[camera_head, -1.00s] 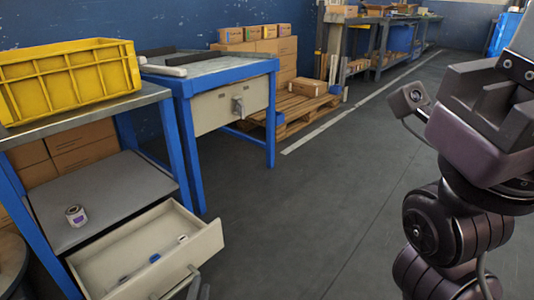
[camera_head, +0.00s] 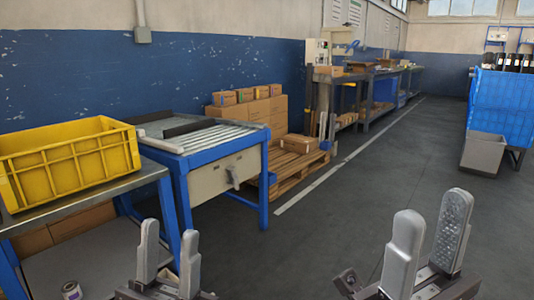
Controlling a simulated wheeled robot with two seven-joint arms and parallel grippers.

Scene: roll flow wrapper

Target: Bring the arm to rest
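My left gripper (camera_head: 168,256) is at the bottom left of the head view, in front of the blue-framed tables. Its two grey fingers point up and stand apart, with nothing seen between them. My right gripper (camera_head: 428,238) is at the bottom right, over the open floor. Its grey fingers also point up, apart and empty; one shows a studded pad. Both grippers are upright at a similar height in the picture. Most of both arms is below the frame.
A yellow crate (camera_head: 68,160) stands on the left table (camera_head: 95,205). A small can (camera_head: 71,290) is on its lower shelf. A roller-topped blue table (camera_head: 222,136), boxes on a pallet (camera_head: 292,166) and a blue bin (camera_head: 500,105) stand farther back. The floor (camera_head: 330,225) is clear.

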